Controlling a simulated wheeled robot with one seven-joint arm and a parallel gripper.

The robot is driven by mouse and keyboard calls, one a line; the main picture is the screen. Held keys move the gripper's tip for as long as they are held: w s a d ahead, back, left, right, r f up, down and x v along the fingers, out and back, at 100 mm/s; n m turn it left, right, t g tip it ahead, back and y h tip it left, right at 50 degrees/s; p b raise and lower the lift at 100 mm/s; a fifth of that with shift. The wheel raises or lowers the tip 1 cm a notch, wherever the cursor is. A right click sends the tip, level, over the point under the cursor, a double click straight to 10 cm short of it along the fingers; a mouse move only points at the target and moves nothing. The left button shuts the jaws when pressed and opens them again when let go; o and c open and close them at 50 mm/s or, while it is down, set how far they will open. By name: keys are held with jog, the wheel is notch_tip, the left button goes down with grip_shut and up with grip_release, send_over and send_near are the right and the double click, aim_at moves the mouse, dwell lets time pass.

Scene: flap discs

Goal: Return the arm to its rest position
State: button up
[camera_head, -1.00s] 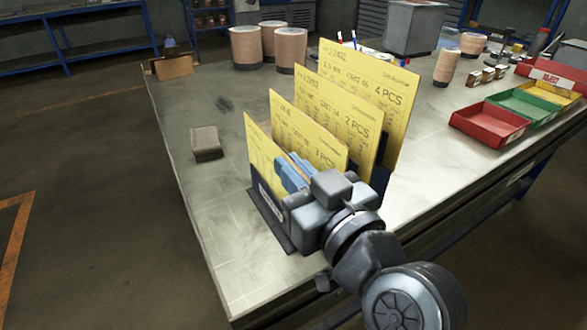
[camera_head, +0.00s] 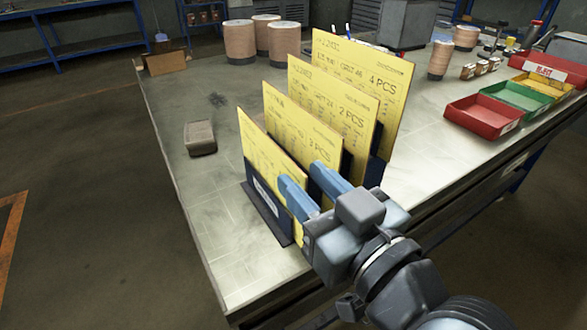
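My gripper (camera_head: 302,178) is at the right-hand edges of the front yellow cards, with its two blue fingers spread apart. It looks open, with no card clearly gripped. The front card (camera_head: 256,150) leans in a dark rack (camera_head: 262,205) near the table's front corner. Behind it stand a second card (camera_head: 300,130), a third card (camera_head: 340,95) and the tallest rear card (camera_head: 375,60). The fingers and wrist hide part of the rack and the lower right of the front cards. My arm reaches in from the lower right.
The grey table (camera_head: 225,250) is bare left of the rack, apart from a small grey-brown block (camera_head: 200,137). Beige cylinders (camera_head: 284,45) stand behind. Red (camera_head: 482,117), green (camera_head: 517,97) and yellow bins lie at the right. A cardboard piece (camera_head: 165,62) stands at the far left corner.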

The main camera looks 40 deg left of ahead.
jog(key=shift+v, duration=1.3)
jog(key=s+d+f+m+t+h+p, duration=0.1)
jog(key=s+d+f+m+t+h, duration=0.15)
jog(key=d+f, duration=0.4)
jog(key=s+d+f+m+t+h, duration=0.1)
jog(key=d+f+m+t+h, duration=0.2)
jog(key=d, duration=0.6)
jog(key=s+d+f+m+t+h+p, duration=0.1)
jog(key=s+d+f+m+t+h, duration=0.1)
jog(key=d+f+m+h, duration=0.45)
jog(key=s+d+r+h, duration=0.2)
jog(key=s+d, duration=0.5)
jog(key=s, duration=0.3)
jog(key=s+d+r+m+h+p, duration=0.1)
jog(key=s+d+r+h, duration=0.1)
jog(key=s+d, duration=0.5)
jog(key=s+r, duration=0.1)
jog(key=s, duration=0.2)
jog(key=shift+r+h, duration=0.15)
jog(key=shift+h, duration=0.15)
jog(key=shift+w, duration=0.1)
jog(key=shift+c, duration=0.4)
